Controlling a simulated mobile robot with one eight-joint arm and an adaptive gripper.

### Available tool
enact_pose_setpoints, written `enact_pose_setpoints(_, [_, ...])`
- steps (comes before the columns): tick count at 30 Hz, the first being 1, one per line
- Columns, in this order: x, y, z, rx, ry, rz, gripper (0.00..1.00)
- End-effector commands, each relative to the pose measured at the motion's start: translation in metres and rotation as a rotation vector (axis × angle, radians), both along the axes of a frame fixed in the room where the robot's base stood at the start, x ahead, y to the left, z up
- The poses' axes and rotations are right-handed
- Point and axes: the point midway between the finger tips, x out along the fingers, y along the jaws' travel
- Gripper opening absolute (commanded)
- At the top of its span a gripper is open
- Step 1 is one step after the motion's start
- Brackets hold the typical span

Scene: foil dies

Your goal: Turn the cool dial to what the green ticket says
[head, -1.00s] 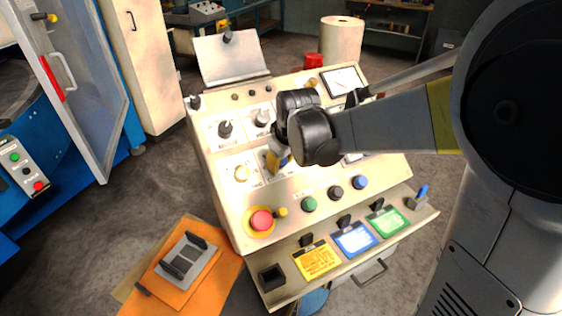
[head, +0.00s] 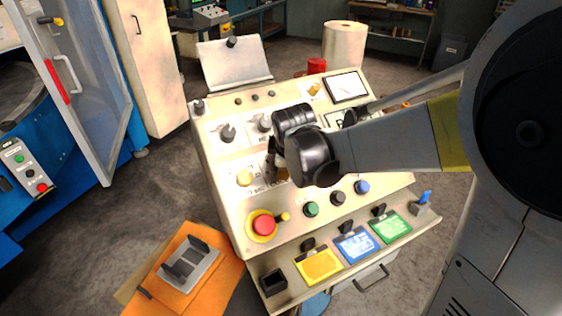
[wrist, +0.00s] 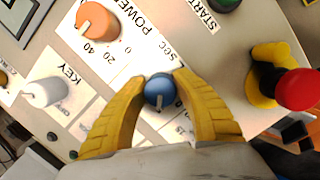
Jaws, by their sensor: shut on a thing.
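A blue dial (wrist: 159,90) with a pale pointer line sits on the sloped console panel in the wrist view. Its scale is marked "SEC"; its name label is hidden by my fingers, so I cannot read whether it says cool. My gripper (wrist: 160,78) has its two yellow fingers shut on this dial, one on each side. In the head view my gripper (head: 273,166) is over the panel's middle, and my wrist hides most of the dial. The green ticket (head: 390,226) lies at the right of the console's front ledge; its writing is too small to read.
A yellow ticket (head: 318,266) and a blue ticket (head: 355,244) lie beside it. An orange POWER knob (wrist: 98,20) and a white KEY knob (wrist: 45,92) stand near my fingers. A red mushroom button (head: 264,225) is at the panel's front left.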

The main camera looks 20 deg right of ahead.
Motion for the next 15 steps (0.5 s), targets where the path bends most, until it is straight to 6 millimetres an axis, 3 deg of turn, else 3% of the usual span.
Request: enact_pose_setpoints(15, [-0.0008,-0.0001,-0.0008,-0.017,-0.001,0.025,0.03])
